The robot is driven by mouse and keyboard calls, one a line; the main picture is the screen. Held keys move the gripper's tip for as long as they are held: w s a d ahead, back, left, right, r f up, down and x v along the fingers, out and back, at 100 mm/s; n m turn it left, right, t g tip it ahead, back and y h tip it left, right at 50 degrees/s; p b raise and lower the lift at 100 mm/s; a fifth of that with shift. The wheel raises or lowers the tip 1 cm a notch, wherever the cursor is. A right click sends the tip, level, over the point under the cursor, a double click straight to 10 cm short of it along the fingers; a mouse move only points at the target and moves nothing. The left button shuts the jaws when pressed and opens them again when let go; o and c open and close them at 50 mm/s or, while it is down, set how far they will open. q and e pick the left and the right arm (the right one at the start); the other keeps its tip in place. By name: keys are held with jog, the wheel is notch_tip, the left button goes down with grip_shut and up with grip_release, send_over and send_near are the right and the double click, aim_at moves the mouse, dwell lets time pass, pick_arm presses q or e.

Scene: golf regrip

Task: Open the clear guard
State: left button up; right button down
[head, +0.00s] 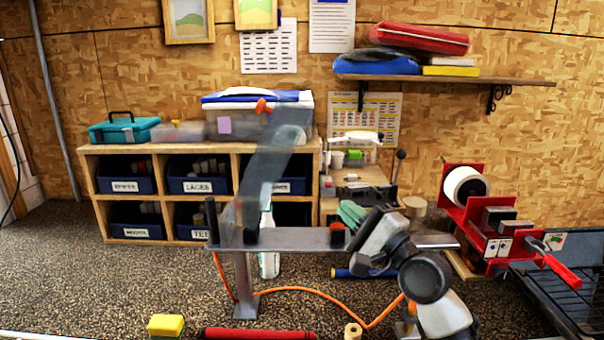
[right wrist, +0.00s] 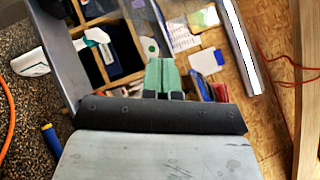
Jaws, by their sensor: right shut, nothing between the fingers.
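The clear guard (head: 268,168) is a smoky see-through panel in the head view. It stands steeply up from the left part of a grey steel beam (head: 290,239), leaning to the right. An orange knob (head: 262,106) shows near its upper end. My right gripper (head: 344,204) is right of the guard and apart from it, its green fingers together and empty. The right wrist view shows the shut fingers (right wrist: 161,62) and what seems to be the beam (right wrist: 55,45) to their left; I cannot make out the guard there. My left gripper is out of view.
A red clamp machine (head: 490,225) stands at the right. Shelves with blue bins (head: 190,185) stand behind the beam, and a white spray bottle (head: 268,262) is just behind it. An orange cord (head: 300,290) and a blue tube (head: 350,273) lie on the speckled bench.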

aim_at(258, 166)
jog(key=w+a+r+p, duration=0.4)
jog(key=w+a, duration=0.2)
jog(key=a, duration=0.3)
jog(key=shift+w+a+r+p, duration=0.15)
jog(key=shift+a+r+p, duration=0.15)
jog(key=shift+p, duration=0.1)
jog(key=shift+f, duration=0.1)
